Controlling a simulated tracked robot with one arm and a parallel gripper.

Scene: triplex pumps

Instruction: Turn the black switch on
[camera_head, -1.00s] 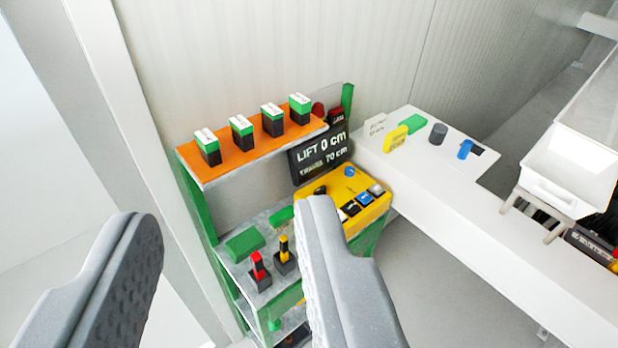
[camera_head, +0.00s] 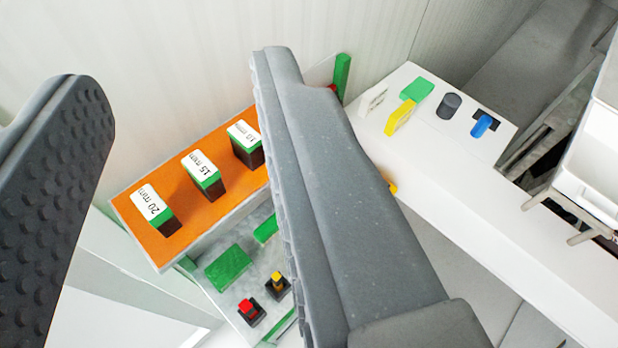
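My gripper (camera_head: 172,72) is open and empty, its two grey fingers wide apart in the foreground. The right finger covers most of the yellow control box; only a small yellow corner (camera_head: 391,187) shows to its right. No switch on that box is visible now. Two small switches on black bases, one red-topped (camera_head: 250,308) and one yellow-topped (camera_head: 277,283), sit on the lower grey shelf left of the right finger. A dark grey cylinder (camera_head: 450,105) stands on the white ledge at the right. I cannot tell which of these is the black switch.
An orange shelf (camera_head: 150,240) holds several green-and-black blocks with size labels. Green blocks (camera_head: 228,268) lie on the lower shelf. The white ledge (camera_head: 440,165) also carries green, yellow and blue pieces. A white bin (camera_head: 585,160) is at the right edge.

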